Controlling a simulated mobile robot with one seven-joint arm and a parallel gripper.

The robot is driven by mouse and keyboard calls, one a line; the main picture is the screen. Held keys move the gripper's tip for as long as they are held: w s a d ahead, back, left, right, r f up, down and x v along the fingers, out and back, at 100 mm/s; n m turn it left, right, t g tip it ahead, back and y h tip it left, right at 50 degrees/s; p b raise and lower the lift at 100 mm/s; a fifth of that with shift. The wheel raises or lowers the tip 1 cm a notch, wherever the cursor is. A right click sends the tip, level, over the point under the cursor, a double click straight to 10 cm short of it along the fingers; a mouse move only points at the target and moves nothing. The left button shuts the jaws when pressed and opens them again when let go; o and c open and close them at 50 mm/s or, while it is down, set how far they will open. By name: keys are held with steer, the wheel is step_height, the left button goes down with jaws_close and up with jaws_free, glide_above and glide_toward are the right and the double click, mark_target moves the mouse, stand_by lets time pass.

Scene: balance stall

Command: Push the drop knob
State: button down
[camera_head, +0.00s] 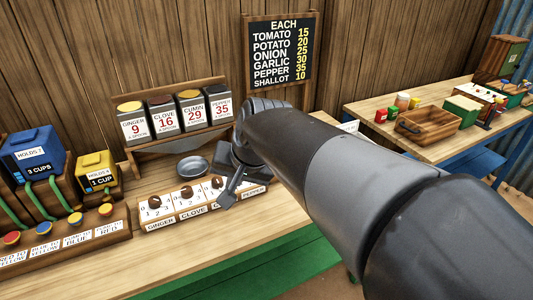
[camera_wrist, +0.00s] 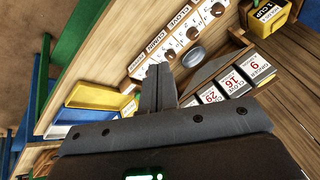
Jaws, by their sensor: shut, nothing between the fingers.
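No knob marked "drop" can be read in either view, so I cannot tell which one it is; my arm covers part of the counter. A white dial panel (camera_head: 176,217) with dark round knobs, labelled ginger, clove and pepper with one label covered, lies on the counter. It also shows in the wrist view (camera_wrist: 174,42). My gripper (camera_head: 226,200) is shut and empty, over the panel's right part in the head view. In the wrist view its fingertips (camera_wrist: 159,72) are beside the panel's pepper end; I cannot tell whether they touch anything.
A grey bowl (camera_head: 193,167) stands behind the panel, below a rack of spice boxes (camera_head: 133,122). At left are blue (camera_head: 38,155) and yellow (camera_head: 97,172) containers and a box with coloured knobs (camera_head: 75,219). A price board (camera_head: 282,50) hangs behind. A wooden crate (camera_head: 430,126) stands on another table.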

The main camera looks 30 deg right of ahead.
steer(key=w+d+f+m+t+y, duration=0.1)
steer(key=w+d+m, duration=0.35)
steer(key=w, duration=0.35)
steer(key=w+d+m, duration=0.4)
steer(key=w+m, duration=0.1)
steer(key=w, duration=0.4)
steer(key=w+d+f+m+t, duration=0.1)
steer(key=w+d+f+m, duration=0.3)
steer(key=d, duration=0.4)
steer(key=w+d+f+m+t, duration=0.1)
steer(key=w+d+f+m, duration=0.2)
steer(key=w+d+m, duration=0.2)
steer(key=w+d, duration=0.3)
steer(key=shift+d+f+m, duration=0.2)
steer(key=shift+f+m, duration=0.15)
steer(key=shift+f, duration=0.05)
steer(key=shift+w, duration=0.1)
steer(key=shift+f, duration=4.4)
steer(key=shift+f, duration=0.1)
steer(key=shift+f, duration=0.3)
